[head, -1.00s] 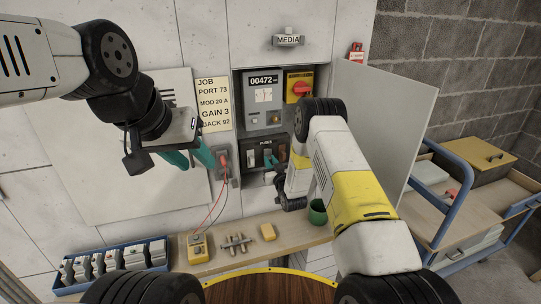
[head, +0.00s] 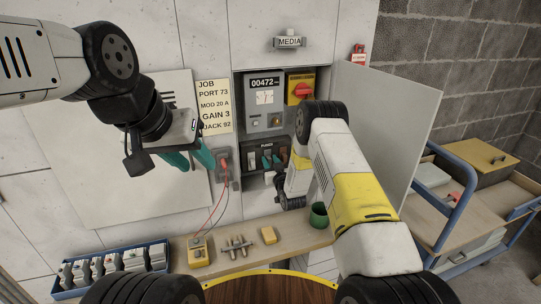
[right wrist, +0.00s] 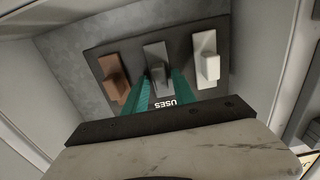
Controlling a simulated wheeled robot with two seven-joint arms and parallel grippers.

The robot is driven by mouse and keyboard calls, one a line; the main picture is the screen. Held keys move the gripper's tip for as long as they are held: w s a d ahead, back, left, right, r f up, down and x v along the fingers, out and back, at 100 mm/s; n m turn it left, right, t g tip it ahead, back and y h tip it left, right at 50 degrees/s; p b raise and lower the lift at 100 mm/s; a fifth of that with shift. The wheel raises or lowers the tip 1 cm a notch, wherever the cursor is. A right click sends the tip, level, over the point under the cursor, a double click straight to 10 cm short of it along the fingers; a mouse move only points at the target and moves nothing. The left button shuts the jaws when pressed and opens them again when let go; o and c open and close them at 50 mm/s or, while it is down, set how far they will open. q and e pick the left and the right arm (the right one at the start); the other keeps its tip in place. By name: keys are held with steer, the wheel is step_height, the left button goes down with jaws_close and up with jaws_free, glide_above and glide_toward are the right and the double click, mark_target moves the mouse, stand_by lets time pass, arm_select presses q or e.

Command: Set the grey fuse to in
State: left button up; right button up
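The fuse panel shows in the right wrist view with three fuses in a row: a brown fuse (right wrist: 114,79), the grey fuse (right wrist: 156,65) in the middle and a white fuse (right wrist: 207,58). My right gripper (right wrist: 160,78) has its teal fingers apart, one on each side of the grey fuse. Whether they touch it is not clear. In the head view my right gripper (head: 271,162) is at the panel, and the arm partly hides it. My left gripper (head: 190,160) is open and empty, in front of the wall left of the panel.
A meter (head: 264,98) and a yellow box with a red switch (head: 300,87) sit above the panel. An open cabinet door (head: 385,130) stands at right. The shelf (head: 292,232) below holds a yellow tester (head: 198,253), a green cup (head: 318,215) and a blue fuse rack (head: 110,287).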

steer(key=v, duration=0.7)
steer(key=shift+s, duration=0.35)
steer(key=shift+d, duration=0.15)
steer(key=w+d+r+g+h, duration=0.2)
steer(key=d+r, duration=0.1)
steer(key=r, duration=0.9)
steer(key=s+d+r+m+g+h, duration=0.1)
steer(key=s+d+r, duration=0.15)
steer(key=r, duration=0.35)
steer(key=s+d+r+m+g, duration=0.1)
steer(key=s+d+r+g, duration=0.15)
steer(key=r, duration=0.25)
steer(key=s+d+r+g, duration=0.1)
steer(key=s+r, duration=0.3)
steer(key=s, duration=0.4)
steer(key=s+d+r+g, duration=0.1)
steer(key=s+r, duration=0.3)
steer(key=s, duration=0.3)
steer(key=s+d+m+g, duration=0.1)
steer(key=s+g, duration=0.2)
steer(key=s, duration=1.9)
steer(key=shift+d+r, duration=0.3)
steer(key=shift+r, duration=0.05)
